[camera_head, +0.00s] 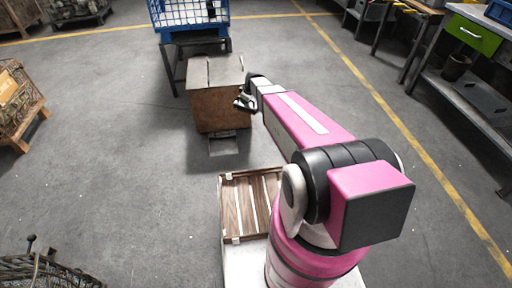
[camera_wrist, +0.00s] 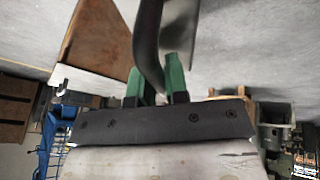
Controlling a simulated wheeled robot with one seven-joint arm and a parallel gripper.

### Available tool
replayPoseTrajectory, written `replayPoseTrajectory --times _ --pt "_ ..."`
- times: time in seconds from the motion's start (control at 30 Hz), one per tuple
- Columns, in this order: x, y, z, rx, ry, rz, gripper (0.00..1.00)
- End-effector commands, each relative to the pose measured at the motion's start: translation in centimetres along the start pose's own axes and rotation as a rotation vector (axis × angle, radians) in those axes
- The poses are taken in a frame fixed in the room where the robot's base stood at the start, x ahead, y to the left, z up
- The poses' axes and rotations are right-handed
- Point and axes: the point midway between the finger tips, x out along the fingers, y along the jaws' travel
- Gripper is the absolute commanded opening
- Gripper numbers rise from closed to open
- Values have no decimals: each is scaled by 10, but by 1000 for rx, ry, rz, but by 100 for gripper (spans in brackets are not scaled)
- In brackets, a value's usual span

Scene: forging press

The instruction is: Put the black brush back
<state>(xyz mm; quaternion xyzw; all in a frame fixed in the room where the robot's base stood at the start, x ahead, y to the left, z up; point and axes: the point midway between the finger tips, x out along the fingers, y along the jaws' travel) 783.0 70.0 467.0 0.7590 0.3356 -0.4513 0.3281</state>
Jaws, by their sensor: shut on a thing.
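My gripper (camera_head: 246,101) is at the far end of my outstretched arm, beside the right side of the brown box in the head view. In the wrist view my gripper's green fingers (camera_wrist: 160,78) are shut on a dark, smooth, curved piece, which looks like part of the black brush (camera_wrist: 149,42). It runs up out of the top of that view. I cannot make out bristles, and the brush is too small to tell apart from the gripper in the head view.
A slatted wooden crate (camera_head: 246,205) lies near my base.

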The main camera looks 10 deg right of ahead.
Motion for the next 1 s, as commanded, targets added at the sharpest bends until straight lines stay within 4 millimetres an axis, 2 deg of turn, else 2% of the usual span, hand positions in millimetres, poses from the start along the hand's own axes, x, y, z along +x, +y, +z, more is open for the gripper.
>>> replayPoseTrajectory --times 0.03,0.3,0.4,0.5,0.6,0.77,0.87,1.0 --pt "30 0 4 -47 9 -25 0" --pt "155 -28 36 -317 67 -137 0" --pt "195 -41 50 -401 85 -171 0" --pt "227 -53 63 -468 100 -198 0" --pt "248 -62 72 -515 110 -215 0" --pt "265 -66 82 -549 117 -228 0" --pt "274 -57 90 -552 118 -228 0" --pt "290 -35 107 -551 118 -227 0"
